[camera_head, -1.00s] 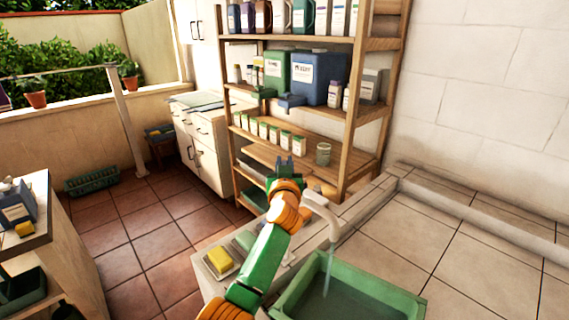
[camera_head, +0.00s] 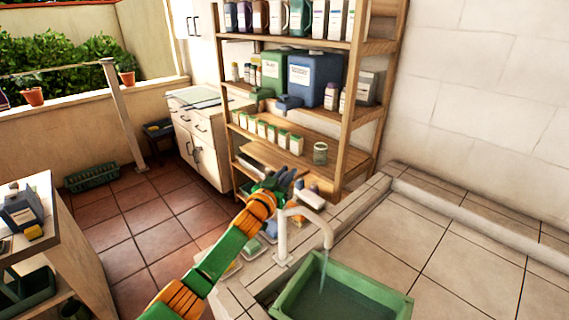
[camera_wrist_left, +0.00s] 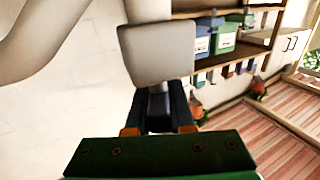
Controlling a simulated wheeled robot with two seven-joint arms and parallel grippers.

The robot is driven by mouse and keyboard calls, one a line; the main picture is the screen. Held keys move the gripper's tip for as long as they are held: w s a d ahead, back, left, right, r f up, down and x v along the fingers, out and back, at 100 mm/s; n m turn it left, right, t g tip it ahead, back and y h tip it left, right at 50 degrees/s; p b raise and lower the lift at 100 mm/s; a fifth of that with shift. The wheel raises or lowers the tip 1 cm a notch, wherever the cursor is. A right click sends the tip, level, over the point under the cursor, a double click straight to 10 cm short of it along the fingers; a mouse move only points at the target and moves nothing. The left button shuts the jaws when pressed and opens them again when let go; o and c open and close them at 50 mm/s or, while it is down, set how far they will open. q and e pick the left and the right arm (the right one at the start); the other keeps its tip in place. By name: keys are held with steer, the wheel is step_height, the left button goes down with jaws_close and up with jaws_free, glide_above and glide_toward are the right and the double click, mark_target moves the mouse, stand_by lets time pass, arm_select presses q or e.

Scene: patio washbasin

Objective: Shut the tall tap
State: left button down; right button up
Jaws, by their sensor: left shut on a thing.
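The tall tap (camera_head: 283,238) is a pale, curved pipe at the left of the green basin (camera_head: 290,295) in the head view. A thin stream of water runs from its spout into the basin. My left gripper (camera_head: 287,180) is at the upper back of the tap, fingers pointing up and right. In the left wrist view, the fingers (camera_wrist_left: 158,104) are shut on a narrow grey part, seemingly the tap's lever, just below a pale block (camera_wrist_left: 155,52) of the tap. The spout curves away at upper left there. The held part is mostly hidden in the head view. My right gripper is out of view.
A wooden shelf (camera_head: 346,110) with bottles and canisters stands behind the tap. Small items lie on the counter ledge, partly behind my left arm. The tiled counter (camera_head: 440,235) right of the basin is clear. A side table (camera_head: 40,215) stands at far left.

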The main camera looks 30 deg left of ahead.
arm_select(q)
steer(key=m+h, duration=0.1)
steer(key=h, duration=0.1)
steer(key=shift+m+h+b, duration=0.3)
steer(key=m+h+b, duration=0.2)
steer(key=h, duration=0.1)
steer(key=shift+d+f+g, duration=0.1)
steer(key=shift+d+g, duration=0.2)
steer(key=shift+d, duration=0.1)
steer(key=shift+s+d+m+h+b, duration=0.1)
steer(key=shift+m+h+b, duration=0.3)
steer(key=shift+h, duration=0.2)
steer(key=c, duration=0.8)
jaws_free()
steer(key=shift+d, duration=0.1)
